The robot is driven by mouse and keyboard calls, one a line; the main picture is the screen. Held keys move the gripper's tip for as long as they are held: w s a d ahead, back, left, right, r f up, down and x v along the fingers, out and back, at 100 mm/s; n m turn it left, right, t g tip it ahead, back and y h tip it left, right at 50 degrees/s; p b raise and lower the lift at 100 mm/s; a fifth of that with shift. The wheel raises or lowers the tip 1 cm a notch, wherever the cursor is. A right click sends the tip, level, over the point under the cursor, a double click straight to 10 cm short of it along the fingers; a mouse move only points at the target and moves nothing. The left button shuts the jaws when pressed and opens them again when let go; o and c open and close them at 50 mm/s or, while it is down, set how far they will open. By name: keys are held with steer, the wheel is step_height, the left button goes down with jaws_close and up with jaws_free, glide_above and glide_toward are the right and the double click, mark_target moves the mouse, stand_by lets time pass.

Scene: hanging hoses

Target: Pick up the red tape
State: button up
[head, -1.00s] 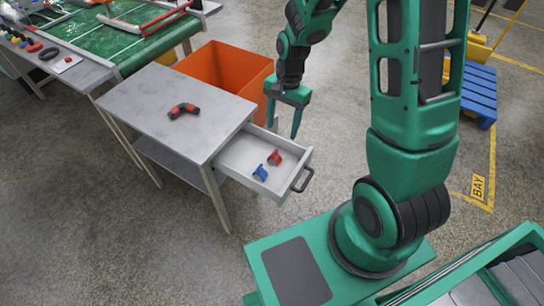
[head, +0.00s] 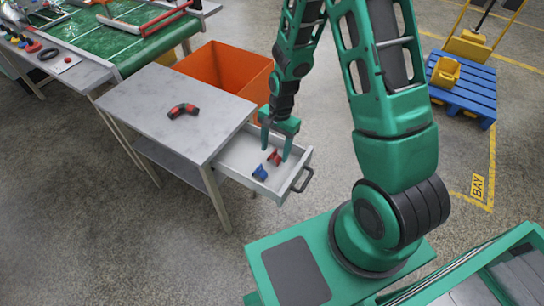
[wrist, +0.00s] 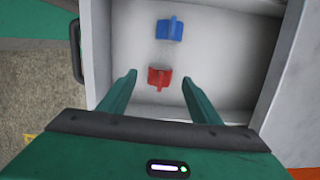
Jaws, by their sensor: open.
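The red tape (head: 274,157) lies in the open white drawer (head: 238,162) of the grey table, beside a similar blue piece (head: 260,173). In the wrist view the red tape (wrist: 160,77) shows between and slightly beyond my fingertips, with the blue piece (wrist: 169,29) farther up. My gripper (head: 275,151) is open and empty, pointing down over the drawer. In the wrist view its two fingers (wrist: 159,78) stand apart on either side of the red tape. I cannot tell how high the fingertips are above it.
A black-and-red elbow piece (head: 183,110) lies on the tabletop (head: 150,95). An orange bin (head: 215,68) stands behind the table. A blue pallet (head: 462,92) is at the right.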

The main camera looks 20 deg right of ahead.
mark_target(273, 153)
steer(key=shift+a+f, duration=0.1)
steer(key=shift+f, duration=0.65)
steer(key=c, duration=1.1)
steer(key=shift+r, duration=0.1)
steer(key=shift+r, duration=0.5)
steer(key=r, duration=0.3)
steer(key=shift+s+a+r, duration=0.3)
steer(key=shift+s+a, duration=0.05)
steer(key=shift+a, duration=0.05)
steer(key=s+a+r, duration=0.4)
steer(key=a, duration=0.1)
steer(key=s+a+r, duration=0.2)
steer(key=a, duration=0.1)
steer(key=shift+s+a+r, duration=0.1)
steer(key=shift+s+a, duration=0.05)
steer(key=shift+s, duration=0.2)
